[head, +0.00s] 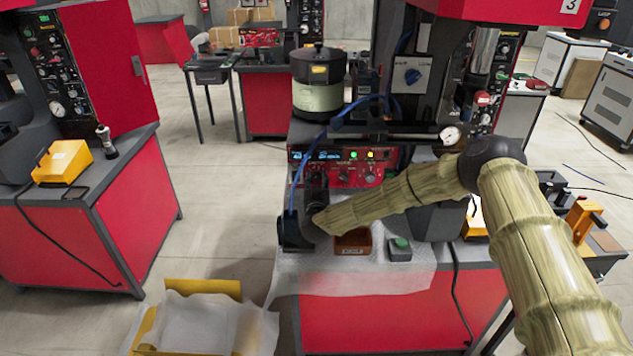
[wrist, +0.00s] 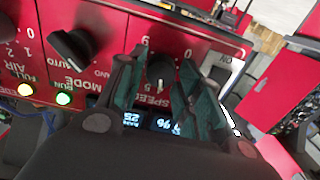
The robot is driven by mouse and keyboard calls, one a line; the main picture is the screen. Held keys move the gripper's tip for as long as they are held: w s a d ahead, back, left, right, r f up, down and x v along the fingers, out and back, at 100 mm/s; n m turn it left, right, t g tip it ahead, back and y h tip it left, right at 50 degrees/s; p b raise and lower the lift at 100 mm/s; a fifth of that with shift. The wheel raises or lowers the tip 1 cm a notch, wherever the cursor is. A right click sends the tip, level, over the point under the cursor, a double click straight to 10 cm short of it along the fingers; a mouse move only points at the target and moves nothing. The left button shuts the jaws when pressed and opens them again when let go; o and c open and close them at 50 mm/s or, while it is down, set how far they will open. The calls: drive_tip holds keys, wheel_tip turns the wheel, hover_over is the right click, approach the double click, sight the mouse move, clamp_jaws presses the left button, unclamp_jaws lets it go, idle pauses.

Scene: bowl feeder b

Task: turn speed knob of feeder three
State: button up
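The red control panel (head: 375,160) of the feeder marked 3 stands on the bench, with a lit display, lamps and dark knobs. In the wrist view the panel (wrist: 200,38) appears upside down. The black speed knob (wrist: 160,70), with its SPEED label and scale numbers around it, lies between the two greenish fingers of my gripper (wrist: 165,88). The fingers are apart, with red panel showing on both sides of the knob. In the head view my gripper (head: 314,188) is at the panel's left end and appears to hide the speed knob.
The mode knob (wrist: 75,48) is beside the speed knob. A blue hose (head: 300,170) runs down close to my gripper. A wooden tray (head: 352,243) and a green-button box (head: 399,248) sit in front of the panel. The feeder bowl (head: 319,80) stands above it.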

drive_tip(key=c, duration=0.5)
drive_tip(key=shift+o, duration=0.3)
drive_tip(key=shift+f+b, duration=0.1)
drive_tip(key=shift+b, duration=0.3)
drive_tip(key=m+b, duration=0.2)
drive_tip(key=b, duration=0.1)
drive_tip(key=shift+f+m+b, duration=0.15)
drive_tip(key=shift+m+b, duration=0.15)
drive_tip(key=m+b, duration=0.2)
drive_tip(key=b, duration=0.1)
drive_tip(key=shift+r+m+b, duration=0.2)
drive_tip(key=shift+m+b, duration=0.25)
drive_tip(key=shift+m, duration=0.15)
drive_tip(key=shift+d, duration=0.1)
